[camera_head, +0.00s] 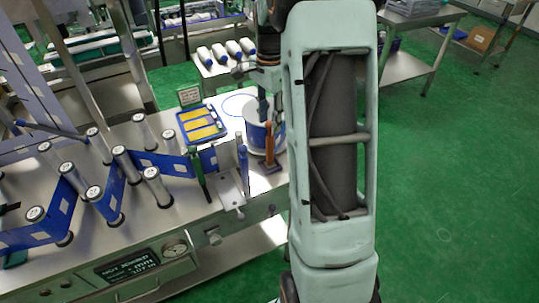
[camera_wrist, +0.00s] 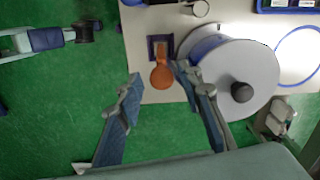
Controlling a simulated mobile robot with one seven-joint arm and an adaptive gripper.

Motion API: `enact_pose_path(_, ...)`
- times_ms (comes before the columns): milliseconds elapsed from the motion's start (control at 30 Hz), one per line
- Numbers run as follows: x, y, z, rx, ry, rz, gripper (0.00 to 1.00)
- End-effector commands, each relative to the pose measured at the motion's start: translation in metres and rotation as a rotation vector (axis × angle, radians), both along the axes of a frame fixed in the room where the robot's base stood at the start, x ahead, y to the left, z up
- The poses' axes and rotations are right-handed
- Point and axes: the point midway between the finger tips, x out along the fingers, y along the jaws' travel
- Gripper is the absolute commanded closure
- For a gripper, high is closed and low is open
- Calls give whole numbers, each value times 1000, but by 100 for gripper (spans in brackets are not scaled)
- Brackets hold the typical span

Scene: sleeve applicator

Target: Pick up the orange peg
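Nothing is held. In the head view my gripper (camera_head: 263,107) shows only partly beside my arm, above the reel.
The reel (camera_wrist: 238,78) with its dark knob lies right beside the right finger. Blue and green upright posts (camera_head: 196,168) and a metal bracket stand left of the peg. A blue tray with yellow pieces (camera_head: 203,122) lies behind. Green floor (camera_head: 450,210) is open to the right.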

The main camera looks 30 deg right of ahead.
Motion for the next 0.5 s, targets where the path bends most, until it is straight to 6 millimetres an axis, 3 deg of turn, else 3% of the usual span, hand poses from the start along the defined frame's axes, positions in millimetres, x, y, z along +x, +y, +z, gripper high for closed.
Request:
enact_pose_path(300, 0, -4, -41, -6, 4, -2, 66)
enact_pose_path(500, 0, -4, -58, -6, 2, -1, 66)
